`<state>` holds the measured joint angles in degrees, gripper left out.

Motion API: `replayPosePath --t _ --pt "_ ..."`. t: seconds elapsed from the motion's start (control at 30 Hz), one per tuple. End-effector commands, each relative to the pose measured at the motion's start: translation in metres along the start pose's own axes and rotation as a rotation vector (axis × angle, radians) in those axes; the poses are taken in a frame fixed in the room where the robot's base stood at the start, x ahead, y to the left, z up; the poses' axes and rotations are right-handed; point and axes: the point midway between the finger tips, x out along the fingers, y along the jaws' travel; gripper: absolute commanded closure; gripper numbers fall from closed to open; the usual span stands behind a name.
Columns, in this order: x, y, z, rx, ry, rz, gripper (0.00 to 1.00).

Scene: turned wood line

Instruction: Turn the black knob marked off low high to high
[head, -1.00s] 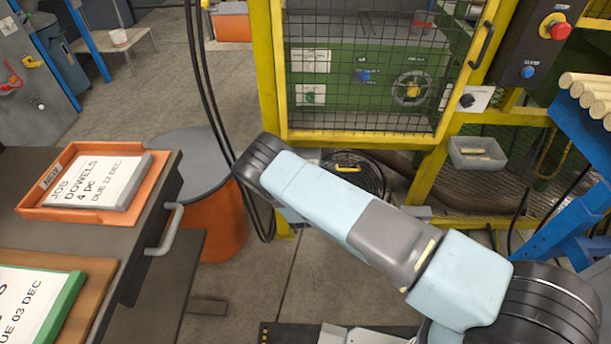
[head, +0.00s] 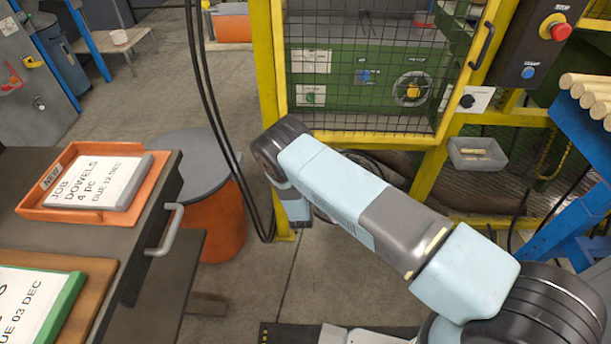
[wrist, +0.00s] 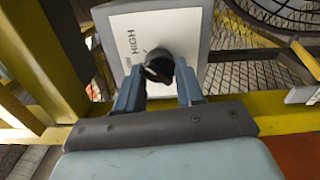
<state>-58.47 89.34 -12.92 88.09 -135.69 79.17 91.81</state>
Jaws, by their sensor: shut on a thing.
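In the wrist view a black knob (wrist: 159,65) sits on a white plate (wrist: 178,28). The word HIGH reads sideways on the plate, left of and above the knob. Other markings are hidden or too small to read. My gripper (wrist: 160,78) is shut on this knob, one finger on each side. I cannot tell clearly where the knob points. In the head view my gripper and the held knob are hidden behind my arm. A small white plate (head: 482,97) with a black knob (head: 467,101) shows on the yellow frame there; its marking is unreadable.
A yellow-framed mesh guard (head: 362,127) stands ahead, with a red button box (head: 530,45) at its right. An orange drum (head: 222,222) and a bench with an orange tray (head: 122,217) are left.

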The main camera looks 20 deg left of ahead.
Motion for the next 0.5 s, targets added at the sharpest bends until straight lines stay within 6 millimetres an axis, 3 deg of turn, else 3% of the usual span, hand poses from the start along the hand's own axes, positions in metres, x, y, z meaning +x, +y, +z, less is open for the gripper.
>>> replayPosePath --t 0.37,0.4,0.5 --pt "-0.0002 -0.0038 0.006 -0.001 -0.008 -0.007 0.93" --pt "-0.0003 -0.0039 0.0059 -0.001 -0.008 -0.007 0.6" --pt "-0.0004 -0.0035 0.005 -0.001 -0.006 -0.006 0.5"
